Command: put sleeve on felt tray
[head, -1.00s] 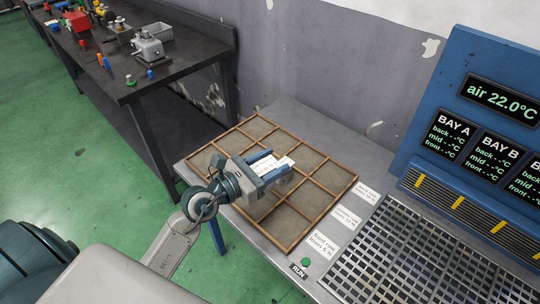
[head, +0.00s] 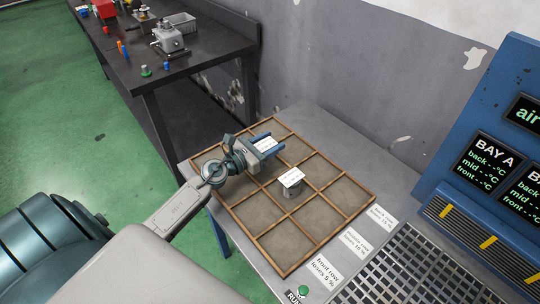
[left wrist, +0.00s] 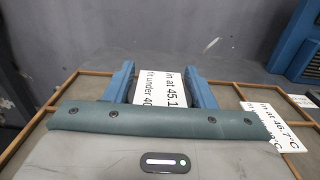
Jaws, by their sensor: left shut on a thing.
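The felt tray (head: 337,235) has a wooden frame and dividers that make several felt-floored compartments. My left gripper (head: 273,144) is over its far left part, shut on a sleeve with a white label (head: 266,144). In the left wrist view this label (left wrist: 163,88) shows between the two blue fingers and reads "in at 45.1". The sleeve's body is mostly hidden, and I cannot tell whether it touches the felt. A second sleeve (head: 291,190), a short grey cylinder with a white label, stands in the middle compartment. Its label (left wrist: 272,125) also shows at right in the left wrist view. My right gripper is not in view.
A metal grating (head: 405,265) and a blue panel with displays (head: 490,160) stand to the right. Row labels (head: 352,242) and a green button (head: 303,290) lie beside the tray. A dark bench (head: 190,60) with tools stands behind left. The tray's near compartments are empty.

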